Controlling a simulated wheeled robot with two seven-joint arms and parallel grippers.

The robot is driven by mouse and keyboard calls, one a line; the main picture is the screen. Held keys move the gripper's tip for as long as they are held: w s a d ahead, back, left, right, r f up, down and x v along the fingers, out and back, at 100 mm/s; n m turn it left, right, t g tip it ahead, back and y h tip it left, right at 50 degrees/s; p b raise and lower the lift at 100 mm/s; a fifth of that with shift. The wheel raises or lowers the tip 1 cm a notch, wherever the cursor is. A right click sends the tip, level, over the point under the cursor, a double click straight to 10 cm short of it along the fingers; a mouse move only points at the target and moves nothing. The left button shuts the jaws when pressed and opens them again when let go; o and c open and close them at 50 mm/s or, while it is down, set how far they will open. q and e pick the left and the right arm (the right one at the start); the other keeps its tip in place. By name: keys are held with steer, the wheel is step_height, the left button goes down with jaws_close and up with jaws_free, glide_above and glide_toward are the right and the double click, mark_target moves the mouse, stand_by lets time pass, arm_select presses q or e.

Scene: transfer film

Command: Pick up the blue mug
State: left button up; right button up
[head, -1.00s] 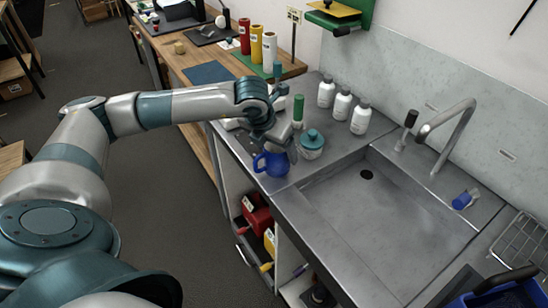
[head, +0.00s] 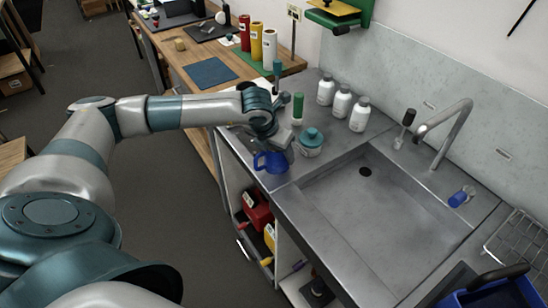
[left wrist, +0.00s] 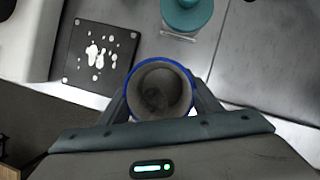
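The blue mug (head: 271,162) stands upright on the metal counter, near its front left edge, left of the sink. Its handle points left in the head view. In the left wrist view I look down into the mug (left wrist: 160,91), with its blue rim and grey inside. My left gripper (head: 277,146) is at the mug from above. Its fingers (left wrist: 161,98) lie on either side of the mug and look open; contact with the walls is not clear. The fingertips are partly hidden behind the mug. My right gripper is not in view.
A teal-lidded jar (head: 309,143) stands close to the right of the mug. A green cylinder (head: 298,108) and white bottles (head: 342,102) stand behind. The sink (head: 390,220) is to the right. A dark spotted square (left wrist: 101,57) lies left of the mug.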

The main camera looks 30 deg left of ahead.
arm_select(q)
steer(key=c, duration=0.4)
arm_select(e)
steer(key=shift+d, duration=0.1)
arm_select(q)
steer(key=shift+o, duration=0.2)
steer(key=shift+r, duration=0.15)
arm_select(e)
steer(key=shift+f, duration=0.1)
